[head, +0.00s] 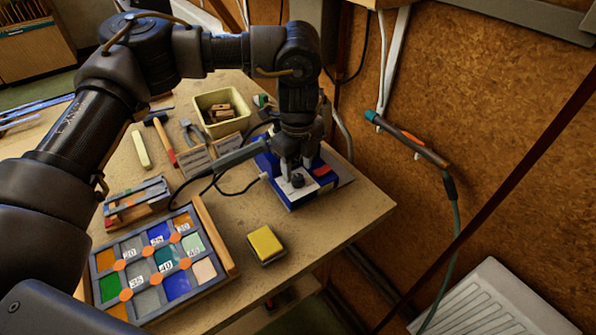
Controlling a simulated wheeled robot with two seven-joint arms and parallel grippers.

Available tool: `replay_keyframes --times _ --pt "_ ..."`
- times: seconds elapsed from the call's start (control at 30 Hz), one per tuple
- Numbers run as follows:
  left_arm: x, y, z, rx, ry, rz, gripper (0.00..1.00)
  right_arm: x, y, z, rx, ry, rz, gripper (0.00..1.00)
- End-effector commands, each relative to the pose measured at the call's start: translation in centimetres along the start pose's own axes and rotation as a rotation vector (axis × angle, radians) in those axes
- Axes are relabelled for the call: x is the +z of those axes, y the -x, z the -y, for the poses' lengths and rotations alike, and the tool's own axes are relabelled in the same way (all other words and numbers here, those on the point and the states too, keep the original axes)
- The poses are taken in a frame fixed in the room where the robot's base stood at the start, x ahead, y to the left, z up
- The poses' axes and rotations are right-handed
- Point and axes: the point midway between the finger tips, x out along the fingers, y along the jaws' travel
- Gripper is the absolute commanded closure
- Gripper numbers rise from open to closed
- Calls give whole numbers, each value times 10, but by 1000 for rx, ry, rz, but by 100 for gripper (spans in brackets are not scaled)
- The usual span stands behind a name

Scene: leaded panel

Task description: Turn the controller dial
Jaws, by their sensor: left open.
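The controller (293,201) is a blue box with a white top plate and a red part at its right, near the back right of the bench. Its dark dial (298,180) sits on the white plate. My left gripper (297,172) points down over the controller, its fingers open on either side of the dial or just above it. I cannot tell whether the fingers touch the dial. My right gripper is not in view.
The leaded panel (232,262) with coloured glass lies at the front left. A yellow sponge (265,243) sits in front of the controller. A cream bin (240,98) and hand tools lie behind.

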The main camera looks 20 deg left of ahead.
Motion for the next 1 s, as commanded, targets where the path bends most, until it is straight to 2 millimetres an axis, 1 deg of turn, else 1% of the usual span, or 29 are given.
replay_keyframes --times 0.03,0.1,0.2,0.33,0.57,0.67,0.9,0.93,1.0 --pt "-1 -8 0 3 0 -3 51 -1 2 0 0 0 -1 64" --pt "-1 -16 0 2 -1 -3 51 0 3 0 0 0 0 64" --pt "-1 -25 0 1 -2 -2 51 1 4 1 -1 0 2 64" --pt "-1 -30 1 -1 -2 0 51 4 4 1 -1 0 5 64" --pt "-1 -31 1 -1 -2 0 51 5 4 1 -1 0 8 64" --pt "-1 -31 1 -1 -2 0 61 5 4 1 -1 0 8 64" --pt "-1 -31 1 -1 -2 0 93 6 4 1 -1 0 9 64" --pt "-1 -31 1 -1 -2 0 95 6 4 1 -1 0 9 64" --pt "-1 -31 1 -1 -4 0 95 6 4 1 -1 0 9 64"
